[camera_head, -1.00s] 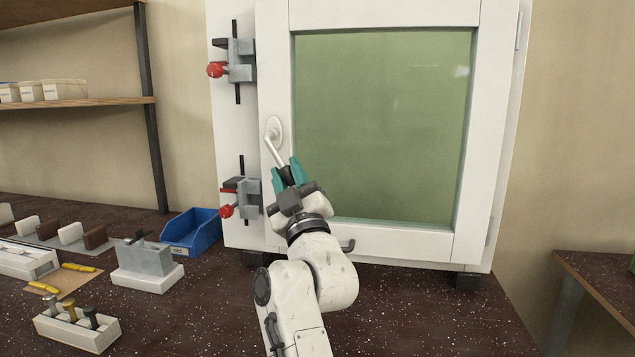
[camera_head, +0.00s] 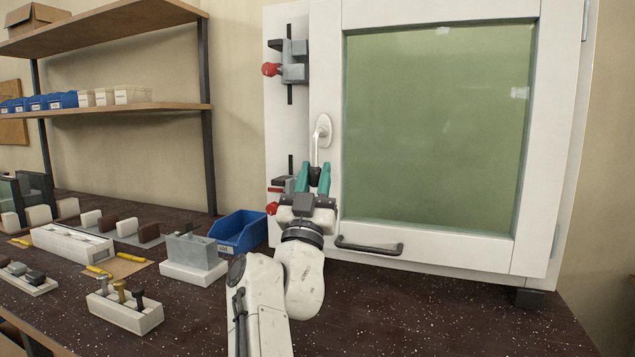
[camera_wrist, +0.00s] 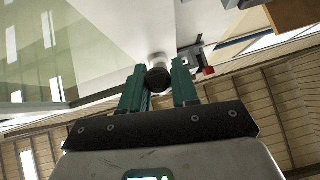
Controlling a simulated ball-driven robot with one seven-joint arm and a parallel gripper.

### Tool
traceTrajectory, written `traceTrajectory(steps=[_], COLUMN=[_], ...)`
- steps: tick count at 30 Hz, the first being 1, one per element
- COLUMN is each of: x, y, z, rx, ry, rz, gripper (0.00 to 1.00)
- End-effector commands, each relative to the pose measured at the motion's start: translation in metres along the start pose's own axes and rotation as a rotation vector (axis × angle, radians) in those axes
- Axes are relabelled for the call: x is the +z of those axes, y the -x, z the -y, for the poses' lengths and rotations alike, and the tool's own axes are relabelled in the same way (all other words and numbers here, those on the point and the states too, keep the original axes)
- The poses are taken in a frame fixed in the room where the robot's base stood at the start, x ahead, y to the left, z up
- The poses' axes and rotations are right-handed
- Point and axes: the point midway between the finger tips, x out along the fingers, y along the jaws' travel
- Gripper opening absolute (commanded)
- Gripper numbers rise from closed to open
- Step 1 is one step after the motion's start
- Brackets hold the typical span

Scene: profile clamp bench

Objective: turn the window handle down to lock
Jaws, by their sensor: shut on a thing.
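The window handle is a white lever (camera_head: 315,150) on an oval base on the left stile of the white window frame (camera_head: 326,215). The lever hangs almost straight down and ends in a dark grip. My gripper (camera_head: 315,178), with teal fingers, is shut on that dark end from below. In the wrist view, the round dark end of the handle (camera_wrist: 158,79) sits between the teal fingers. The fingers hide part of the grip.
Two grey clamps with red knobs, one upper (camera_head: 293,62) and one lower (camera_head: 283,188), sit left of the handle. A black pull bar (camera_head: 369,246) is low on the window. A blue bin (camera_head: 238,232) and a white-based block (camera_head: 193,262) stand on the dark bench.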

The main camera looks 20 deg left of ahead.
Motion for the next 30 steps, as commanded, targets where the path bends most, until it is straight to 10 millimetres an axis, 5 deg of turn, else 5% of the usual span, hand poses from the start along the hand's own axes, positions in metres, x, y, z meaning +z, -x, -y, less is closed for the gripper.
traceTrajectory(steps=[11,12,17,30], x=[0.000,0.000,0.000,0.000], y=[-0.001,-0.001,-0.001,0.015], z=[0.001,0.001,0.001,0.002], rx=[-0.001,-0.001,0.000,-0.001], ry=[-0.005,-0.005,-0.004,-0.004], rz=[0.002,0.002,0.002,0.002], gripper=[0.00,0.33,0.48,0.49])
